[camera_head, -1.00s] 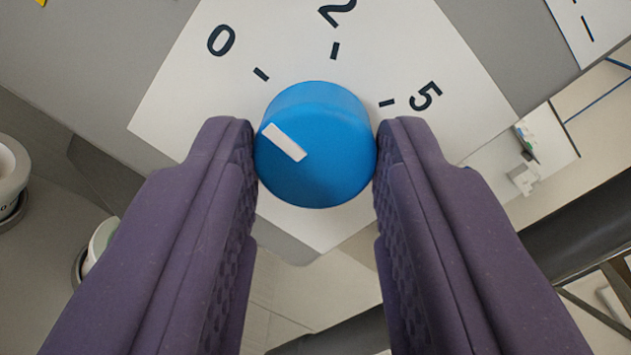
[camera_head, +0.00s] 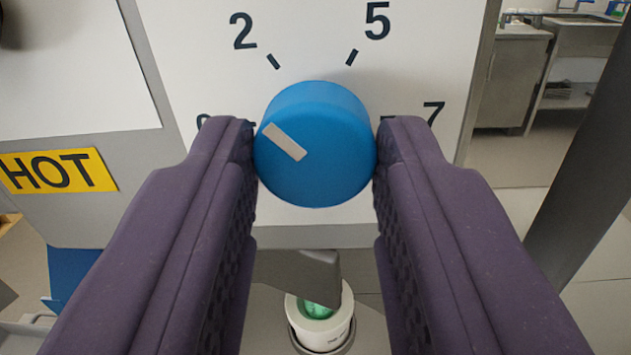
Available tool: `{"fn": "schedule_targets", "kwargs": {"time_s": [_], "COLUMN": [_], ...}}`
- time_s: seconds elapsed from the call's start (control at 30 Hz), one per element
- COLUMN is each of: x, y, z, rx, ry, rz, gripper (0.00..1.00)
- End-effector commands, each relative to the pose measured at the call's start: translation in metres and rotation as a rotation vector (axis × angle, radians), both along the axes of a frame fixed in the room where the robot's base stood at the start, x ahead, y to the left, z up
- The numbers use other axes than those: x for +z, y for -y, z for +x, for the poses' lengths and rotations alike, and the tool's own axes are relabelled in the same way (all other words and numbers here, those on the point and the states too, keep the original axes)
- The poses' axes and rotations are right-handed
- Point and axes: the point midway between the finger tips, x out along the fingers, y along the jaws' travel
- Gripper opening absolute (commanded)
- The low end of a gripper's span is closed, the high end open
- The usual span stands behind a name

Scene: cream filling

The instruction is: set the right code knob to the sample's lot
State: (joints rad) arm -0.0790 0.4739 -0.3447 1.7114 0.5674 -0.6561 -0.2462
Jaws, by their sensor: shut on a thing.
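The blue code knob (camera_head: 330,165) stands out from a white dial plate (camera_head: 190,25) in the upper middle of the view. My gripper (camera_head: 315,150) is shut on it, with one purple finger on each side. The knob's pale pointer bar (camera_head: 284,142) slants toward the upper left, between the 0 and 2 marks and closer to the 2 mark (camera_head: 272,62). The 5 mark (camera_head: 351,57) is at upper right. The 7 (camera_head: 433,113) is at right; my fingers partly hide the 0 and the 7 mark. I see no readable sample lot.
A yellow HOT label (camera_head: 58,171) is on the grey panel at left. Below the knob, a white cup (camera_head: 333,329) with green contents stands under a grey spout (camera_head: 300,275). A metal counter (camera_head: 512,80) is in the right background.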

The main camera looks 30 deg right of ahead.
Motion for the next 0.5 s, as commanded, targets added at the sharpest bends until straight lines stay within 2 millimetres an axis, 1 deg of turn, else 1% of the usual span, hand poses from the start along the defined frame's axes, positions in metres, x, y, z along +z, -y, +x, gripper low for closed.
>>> {"fn": "schedule_targets", "kwargs": {"time_s": [0.03,0.2,0.5], "x": [-0.0035,-0.0026,-0.0016], "y": [-0.0004,-0.0005,-0.0003], "z": [0.0002,0.0002,0.0], "rx": [0.001,0.001,0.0], "ry": [0.015,0.062,0.101], "rz": [0.025,0.097,0.156], "gripper": [0.05,0.05,0.05]}}
